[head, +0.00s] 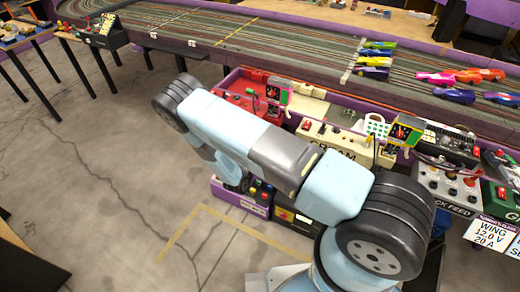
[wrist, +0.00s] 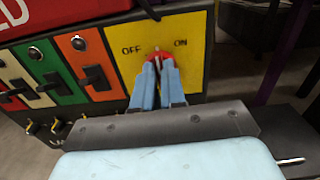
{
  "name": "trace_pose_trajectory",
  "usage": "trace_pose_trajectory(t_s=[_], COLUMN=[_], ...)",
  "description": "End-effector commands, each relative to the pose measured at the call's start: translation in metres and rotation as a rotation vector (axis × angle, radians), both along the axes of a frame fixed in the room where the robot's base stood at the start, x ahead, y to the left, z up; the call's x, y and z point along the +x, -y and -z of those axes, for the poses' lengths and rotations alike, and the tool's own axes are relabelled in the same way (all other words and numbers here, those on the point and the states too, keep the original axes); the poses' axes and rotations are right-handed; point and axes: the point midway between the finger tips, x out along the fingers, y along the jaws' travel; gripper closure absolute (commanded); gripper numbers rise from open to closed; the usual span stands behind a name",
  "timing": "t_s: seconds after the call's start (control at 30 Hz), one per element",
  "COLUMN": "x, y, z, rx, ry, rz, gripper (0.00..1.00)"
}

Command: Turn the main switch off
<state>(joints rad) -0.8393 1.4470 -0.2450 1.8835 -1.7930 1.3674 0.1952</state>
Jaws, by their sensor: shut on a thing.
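The main switch is a red knob (wrist: 154,56) on a yellow panel (wrist: 190,80), with OFF printed to its left and ON to its right. My gripper (wrist: 158,68), with two pale blue fingers, is shut on the knob from the front, in the wrist view. The fingers cover the lower part of the knob. The knob's top lies between the two words, and its exact setting is hard to read. In the head view my arm hides my gripper.
Left of the yellow panel are orange (wrist: 84,60), green (wrist: 42,70) and white panels with black switches. In the head view a slot track (head: 270,38) with several toy cars (head: 375,60) runs behind a cluttered control bench (head: 325,110). The concrete floor (head: 100,170) at left is clear.

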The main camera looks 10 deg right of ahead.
Motion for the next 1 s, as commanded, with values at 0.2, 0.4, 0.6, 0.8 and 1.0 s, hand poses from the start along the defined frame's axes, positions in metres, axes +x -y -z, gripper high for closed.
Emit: trace_pose_trajectory(t_s=[0.2,0.4,0.6,0.8,1.0], x=[0.0035,0.0046,0.0055,0.0058,0.0061], y=[-0.0041,-0.0052,-0.0066,-0.0076,-0.0085], z=[-0.0023,-0.0021,-0.0017,-0.0010,-0.0007], rx=[-0.168,-0.323,-0.457,-0.553,-0.611], ry=[-0.105,-0.206,-0.294,-0.360,-0.397], rz=[-0.006,-0.006,-0.007,-0.007,-0.009], gripper=[1.00,1.00,1.00,1.00,1.00])
